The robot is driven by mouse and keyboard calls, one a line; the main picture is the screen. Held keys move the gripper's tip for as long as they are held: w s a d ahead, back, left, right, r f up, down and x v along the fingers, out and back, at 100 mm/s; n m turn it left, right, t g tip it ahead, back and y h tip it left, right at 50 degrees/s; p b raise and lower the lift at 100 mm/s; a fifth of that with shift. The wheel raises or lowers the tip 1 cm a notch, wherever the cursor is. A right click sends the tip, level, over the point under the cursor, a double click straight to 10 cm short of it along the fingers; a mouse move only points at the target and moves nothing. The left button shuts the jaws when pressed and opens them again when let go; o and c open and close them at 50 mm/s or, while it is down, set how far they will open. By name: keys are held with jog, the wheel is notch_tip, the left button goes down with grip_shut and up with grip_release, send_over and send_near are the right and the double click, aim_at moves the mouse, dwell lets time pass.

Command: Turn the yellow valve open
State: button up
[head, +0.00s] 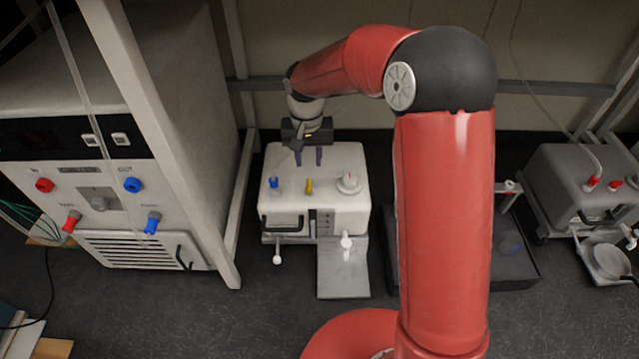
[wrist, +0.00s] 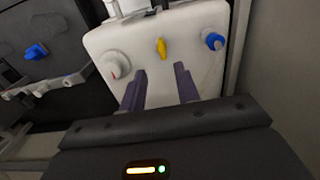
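The yellow valve (head: 309,186) is a small upright handle on the top of a white box-shaped unit (head: 335,208), between a blue knob (head: 274,182) and a white round knob (head: 348,183). In the wrist view the yellow valve (wrist: 161,47) lies beyond the fingertips, near the far edge of the white top (wrist: 135,45). My gripper (head: 309,163) points down over the back part of the unit, behind the valve and apart from it. In the wrist view my gripper (wrist: 160,70) has its two purple fingers spread with nothing between them.
A large cabinet (head: 175,130) with red and blue fittings stands close on the left. A dark low unit (head: 515,250) is on the right, partly hidden by my arm. A grey machine (head: 575,185) stands farther right. Small white taps (head: 346,243) stick out at the unit's front.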

aim_at(308, 184)
jog(key=shift+w+a+f, duration=0.1)
jog(key=shift+w+f, duration=0.05)
jog(key=shift+f, duration=0.35)
jog(key=shift+w+a+f, duration=0.1)
jog(key=shift+f, duration=0.4)
notch_tip(308, 184, down, 7)
jog(key=shift+f+b, duration=0.1)
jog(key=shift+b, duration=0.75)
grip_shut()
